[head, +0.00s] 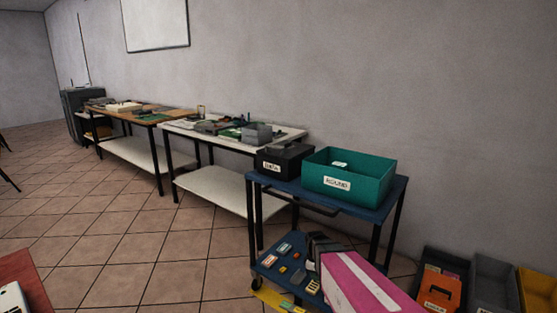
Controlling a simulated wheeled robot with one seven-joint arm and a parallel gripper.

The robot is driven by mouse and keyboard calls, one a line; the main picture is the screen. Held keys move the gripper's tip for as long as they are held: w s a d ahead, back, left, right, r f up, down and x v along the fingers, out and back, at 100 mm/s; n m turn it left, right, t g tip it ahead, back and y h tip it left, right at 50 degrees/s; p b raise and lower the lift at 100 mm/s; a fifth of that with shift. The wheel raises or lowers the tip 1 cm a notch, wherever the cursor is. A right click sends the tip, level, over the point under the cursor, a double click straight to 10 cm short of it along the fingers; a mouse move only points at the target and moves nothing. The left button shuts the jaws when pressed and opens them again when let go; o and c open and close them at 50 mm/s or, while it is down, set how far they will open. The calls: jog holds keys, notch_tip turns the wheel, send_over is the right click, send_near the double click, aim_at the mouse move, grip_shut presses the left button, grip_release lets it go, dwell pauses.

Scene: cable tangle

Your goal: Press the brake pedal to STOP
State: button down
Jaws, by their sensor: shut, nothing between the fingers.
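A blue trolley (290,189) stands against the wall at the centre right. Low at its front left is a flat yellow piece (268,297) near the floor, beside a dark caster (257,283). It may be the brake pedal; its marking is too small to read, and I cannot tell whether it is up or pressed. The bottom of the picture cuts off the area around it.
A green bin (349,183) and a black box (285,163) stand on the trolley top. Small parts lie on its lower shelf (263,262). A pink box-like thing (360,283) hides its lower right. Coloured bins (492,281) stand right. Tiled floor (175,265) is clear left.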

jog(key=s+d+r+m, duration=0.3)
jog(key=s+r+m, duration=0.5)
jog(key=r+m, duration=0.2)
jog(key=shift+s+m+t+y, duration=0.3)
jog(key=shift+s+m+y, duration=0.1)
jog(key=shift+m, duration=0.4)
jog(key=c, duration=1.6)
grip_release()
jog(key=shift+s+d+r+m, duration=0.1)
jog(key=shift+d+r+m, duration=0.1)
jog(key=shift+m, duration=0.1)
jog(key=shift+c, duration=0.2)
jog(key=o, duration=0.5)
jog(key=shift+r, duration=0.1)
jog(key=shift+s, duration=0.1)
